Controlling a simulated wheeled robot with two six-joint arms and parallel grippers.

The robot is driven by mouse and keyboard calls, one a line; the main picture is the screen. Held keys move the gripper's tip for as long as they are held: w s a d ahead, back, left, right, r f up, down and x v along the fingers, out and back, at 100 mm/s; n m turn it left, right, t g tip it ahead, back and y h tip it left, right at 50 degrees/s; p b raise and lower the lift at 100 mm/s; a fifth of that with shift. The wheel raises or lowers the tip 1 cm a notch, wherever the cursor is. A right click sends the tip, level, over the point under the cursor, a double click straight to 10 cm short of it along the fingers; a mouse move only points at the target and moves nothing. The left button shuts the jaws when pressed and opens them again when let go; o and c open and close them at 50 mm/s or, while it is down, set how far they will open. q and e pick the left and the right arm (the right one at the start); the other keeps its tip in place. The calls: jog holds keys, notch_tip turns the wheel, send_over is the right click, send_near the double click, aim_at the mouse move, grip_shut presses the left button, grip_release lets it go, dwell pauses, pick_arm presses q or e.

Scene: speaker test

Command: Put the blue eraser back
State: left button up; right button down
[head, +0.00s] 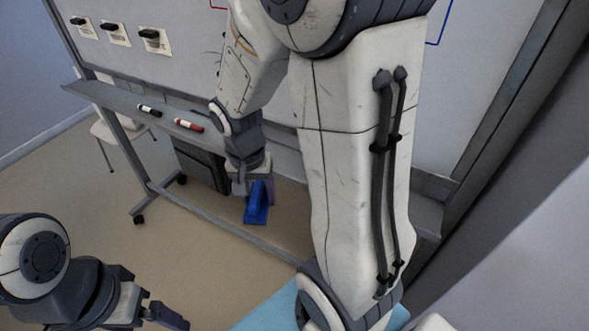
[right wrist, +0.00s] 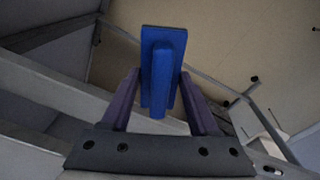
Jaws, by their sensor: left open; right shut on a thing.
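The blue eraser (head: 257,203) is in my right gripper (head: 243,184), which is shut on it. In the head view it hangs in front of and below the whiteboard's tray (head: 92,92), clear of it. In the right wrist view the eraser (right wrist: 160,60) sits between the two fingers of the right gripper (right wrist: 160,105), its handle toward the camera. My left gripper (head: 168,317) is open and empty at the bottom left, partly cut off by the frame edge. My right arm hides the middle of the tray and board.
A black marker (head: 150,110) and a red marker (head: 188,125) lie on the tray. Several cards with black items (head: 113,34) are on the whiteboard (head: 190,60). A dark box (head: 203,166) and a white chair (head: 108,131) stand behind the tray. A light blue surface (head: 262,310) is at the bottom.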

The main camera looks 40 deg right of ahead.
jog(key=shift+w+d+r+y, duration=0.1)
jog(key=shift+w+r+y, duration=0.2)
jog(key=shift+w+r, duration=0.1)
jog(key=w+d+p, duration=0.2)
jog(key=d, duration=0.3)
jog(key=w+d+p, duration=0.2)
jog(key=d, duration=0.3)
jog(key=w+d+p, duration=0.2)
jog(key=d, duration=0.4)
jog(key=shift+w+d+r, duration=0.1)
jog(key=shift+w+r, duration=0.1)
jog(key=shift+w, duration=0.2)
jog(key=shift+d+f, duration=0.15)
notch_tip(320, 180, down, 3)
jog(key=shift+f+p, duration=0.1)
jog(key=shift+p, duration=0.6)
jog(key=shift+f, duration=0.1)
jog(key=shift+f+b, duration=0.4)
jog(key=shift+f, duration=0.1)
jog(key=shift+c, duration=0.7)
grip_release()
